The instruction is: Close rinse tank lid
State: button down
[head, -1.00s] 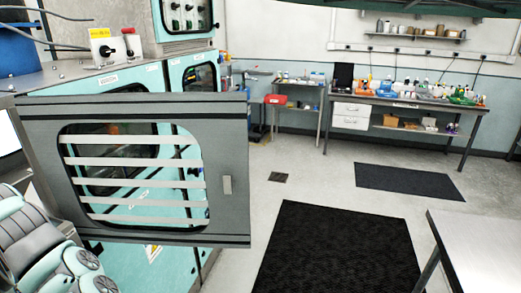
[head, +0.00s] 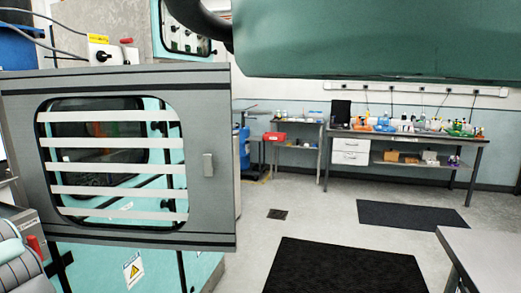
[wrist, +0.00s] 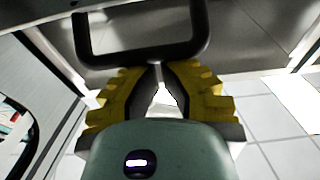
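In the wrist view, my gripper (wrist: 158,66) has yellow ribbed fingers with dark pads. Its fingertips meet close to the lower bar of a black U-shaped handle (wrist: 150,57). I cannot tell whether the bar is pinched or only touched. The handle stands against a grey metal surface (wrist: 240,30), which may be the rinse tank lid. In the head view, a grey panel (head: 210,215) with a slatted window and a small pull stands on the left. I cannot tell whether it is the lid. My gripper is not seen in the head view.
A teal machine (head: 90,265) with a warning label stands behind the grey panel. A large green body (head: 380,40) with a black curved bar covers the top right. A bench (head: 400,135) stands at the back. Dark mats (head: 335,270) lie on open floor; a metal table (head: 485,255) is at right.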

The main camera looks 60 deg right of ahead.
jog(key=s+f+t+b, duration=0.1)
jog(key=f+b, duration=0.2)
jog(key=b, duration=0.2)
jog(key=s+f+t+b, duration=0.1)
jog(key=f+b, duration=0.2)
jog(key=b, duration=0.3)
jog(key=s+d+f+t+y+b, duration=0.1)
jog(key=f+t+b, duration=0.1)
jog(key=b, duration=0.3)
jog(key=shift+f+b, duration=0.4)
jog(key=shift+f, duration=0.1)
